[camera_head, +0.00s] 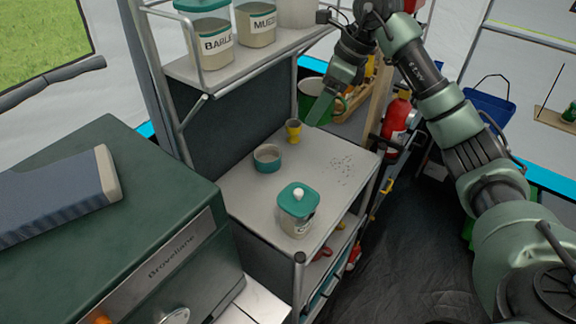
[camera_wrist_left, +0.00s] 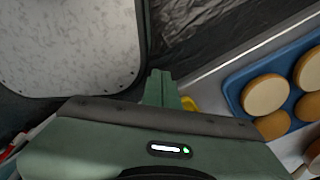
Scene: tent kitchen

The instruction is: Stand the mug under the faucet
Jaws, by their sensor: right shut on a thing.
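I cannot make out a faucet in either view. My left gripper (camera_wrist_left: 161,88) shows only in the left wrist view; its fingers are together in the middle and hold nothing visible.
The shelf top (camera_head: 240,195) holds a yellow egg cup (camera_head: 293,131), a teal bowl (camera_head: 267,158) and a lidded jar (camera_head: 298,210). Labelled jars stand on the upper shelf. A green stove (camera_head: 110,160) is at left, a fire extinguisher (camera_head: 396,118) behind. A blue tray (camera_wrist_left: 235,85) holds buns.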

